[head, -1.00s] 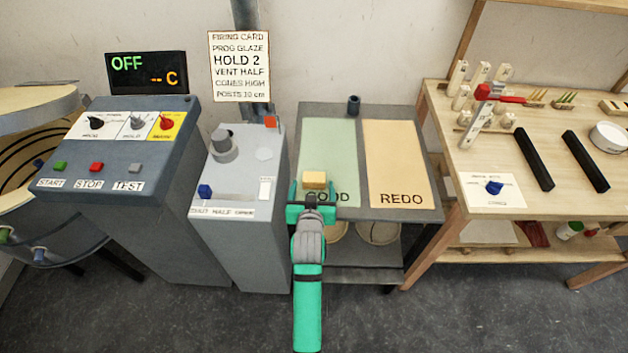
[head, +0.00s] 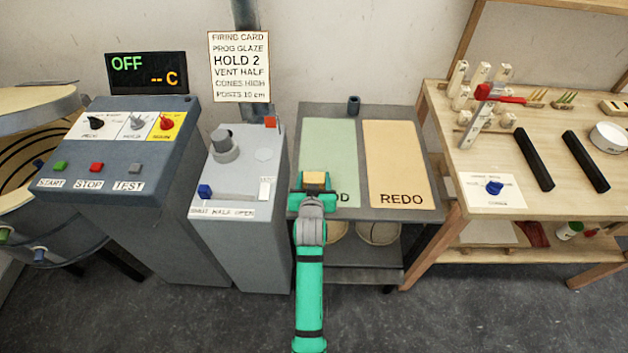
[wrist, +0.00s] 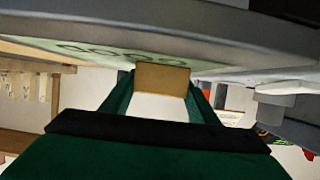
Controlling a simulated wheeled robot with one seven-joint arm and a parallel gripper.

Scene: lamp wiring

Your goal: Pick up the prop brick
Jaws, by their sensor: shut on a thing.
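The prop brick (head: 314,177) is a small tan block at the front of the pale green GOOD mat (head: 330,140). My gripper (head: 315,184), green, is shut on the brick, with one finger on each side. In the wrist view the brick (wrist: 162,78) sits between the two green fingertips (wrist: 162,88). My gripper and arm hide part of the mat's lettering. I cannot tell whether the brick touches the mat or is just above it.
The tan REDO mat (head: 396,160) lies to the right, clear. A dark cylinder (head: 354,104) stands at the stand's back edge. The grey vent cabinet (head: 240,180) is close on the left. A wooden table (head: 520,190) with black bars is at the right.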

